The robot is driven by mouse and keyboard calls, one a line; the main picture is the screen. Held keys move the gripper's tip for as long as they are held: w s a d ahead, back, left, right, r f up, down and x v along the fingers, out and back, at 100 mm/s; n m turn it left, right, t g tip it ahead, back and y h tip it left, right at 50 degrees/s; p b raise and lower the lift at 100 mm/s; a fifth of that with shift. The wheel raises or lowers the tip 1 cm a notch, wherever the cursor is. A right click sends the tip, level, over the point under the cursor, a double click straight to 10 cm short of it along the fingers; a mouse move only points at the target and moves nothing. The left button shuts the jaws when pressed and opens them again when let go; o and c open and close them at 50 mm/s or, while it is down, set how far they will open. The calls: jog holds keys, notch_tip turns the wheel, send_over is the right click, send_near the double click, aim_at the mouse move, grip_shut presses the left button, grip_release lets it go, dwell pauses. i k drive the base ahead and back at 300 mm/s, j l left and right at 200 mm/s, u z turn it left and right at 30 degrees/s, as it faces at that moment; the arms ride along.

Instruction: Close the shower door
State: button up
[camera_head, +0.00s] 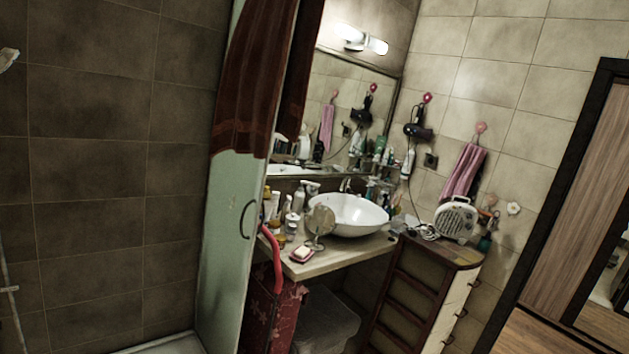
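The shower door (228,230) is a pale greenish, frosted-looking panel left of the middle, seen at a slant. A dark curved handle (245,220) sits near its right edge. A dark red cloth (252,80) hangs over the door's upper part. The door stands between the dark-tiled shower area on the left and the washbasin on the right. How far open it is I cannot tell exactly. My gripper does not show in this view.
A wooden counter (335,257) with a white basin (348,213) and several bottles stands right of the door. A red curved object (274,262) is at its front left. A drawer cabinet (412,290) bears a fan heater (455,220).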

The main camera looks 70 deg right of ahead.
aim_at(237, 187)
jog(key=z, duration=1.65)
